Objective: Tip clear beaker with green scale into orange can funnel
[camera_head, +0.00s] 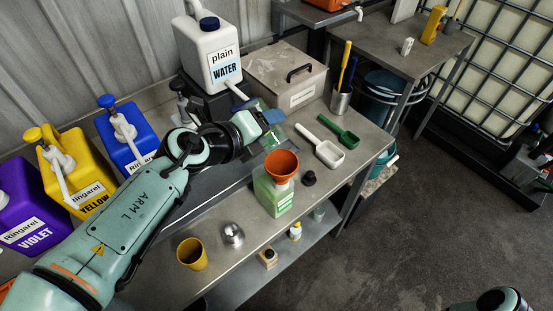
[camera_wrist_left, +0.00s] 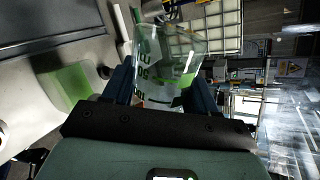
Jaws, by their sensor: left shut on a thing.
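My left gripper (camera_head: 268,120) is shut on the clear beaker (camera_head: 274,139), partly hidden by the gripper in the head view. The left wrist view shows the beaker (camera_wrist_left: 166,62) between the fingers, with green scale marks and green at its lower right; I cannot tell whether that is liquid. The orange funnel (camera_head: 281,163) sits in the top of a pale green can (camera_head: 270,194) on the bench, just below the gripper in the head picture. The can's side also shows in the left wrist view (camera_wrist_left: 70,86). My right gripper is out of view.
A white scoop (camera_head: 322,147), a green scoop (camera_head: 343,134) and a black cap (camera_head: 309,178) lie right of the can. A plain water jug (camera_head: 210,50) and a grey box (camera_head: 285,75) stand behind. A yellow cup (camera_head: 191,253) stands in front on the left.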

